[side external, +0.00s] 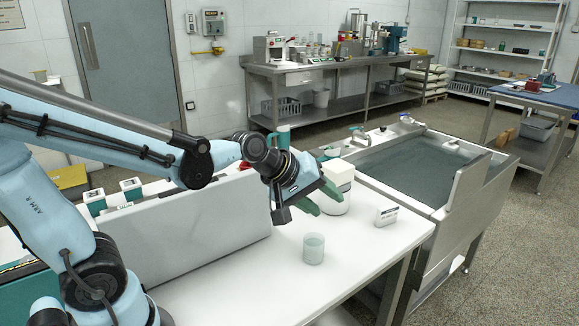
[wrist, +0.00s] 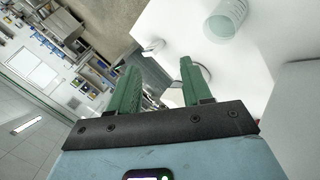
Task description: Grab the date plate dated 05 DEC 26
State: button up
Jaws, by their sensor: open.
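A small white plate (side external: 386,215) with dark print stands on the white table near its right edge in the side view. Its print is too small to read, so I cannot tell whether it bears 05 DEC 26. My gripper (side external: 318,198) is open above the table, to the left of this plate and apart from it. In the wrist view my gripper (wrist: 162,85) shows two green fingers spread apart, with nothing held between them.
A translucent beaker (side external: 313,248) stands on the white table (side external: 225,290) below my gripper; it also shows in the wrist view (wrist: 222,25). A white-topped device (side external: 337,185) stands just behind the fingers. A pale panel (side external: 190,225) rises at left. A water-filled sink (side external: 420,165) adjoins at right.

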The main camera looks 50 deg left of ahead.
jog(key=w+f+n+t+h, duration=0.1)
jog(key=w+f+n+t, duration=0.1)
jog(key=w+n, duration=0.75)
jog(key=n+t, duration=0.2)
jog(key=n, duration=1.1)
send_near(385, 207)
jog(key=shift+w+d+f, duration=0.1)
jog(key=shift+w+f, duration=0.1)
jog(key=shift+w, duration=0.1)
jog(key=x, duration=1.1)
jog(key=shift+w+d, duration=0.15)
jog(key=shift+w, duration=0.1)
grip_shut()
